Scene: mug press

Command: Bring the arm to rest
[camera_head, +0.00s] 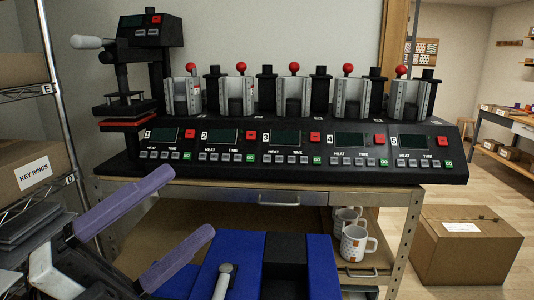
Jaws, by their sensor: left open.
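My left gripper (188,202) comes in from the lower left, its two purple fingers spread apart with nothing between them. It is in front of the table and below the mug press (300,160), apart from both. The black press stands on the table, with several numbered stations, each with a heat and time panel. Several upright silver clamps with red-ball levers stand behind the panels. My right gripper is not in view.
A metal shelf (58,110) with a box marked key rings (32,172) stands close on the left. The table (290,198) has a drawer and a lower shelf with white mugs (357,244). A cardboard box (462,250) sits on the floor at right.

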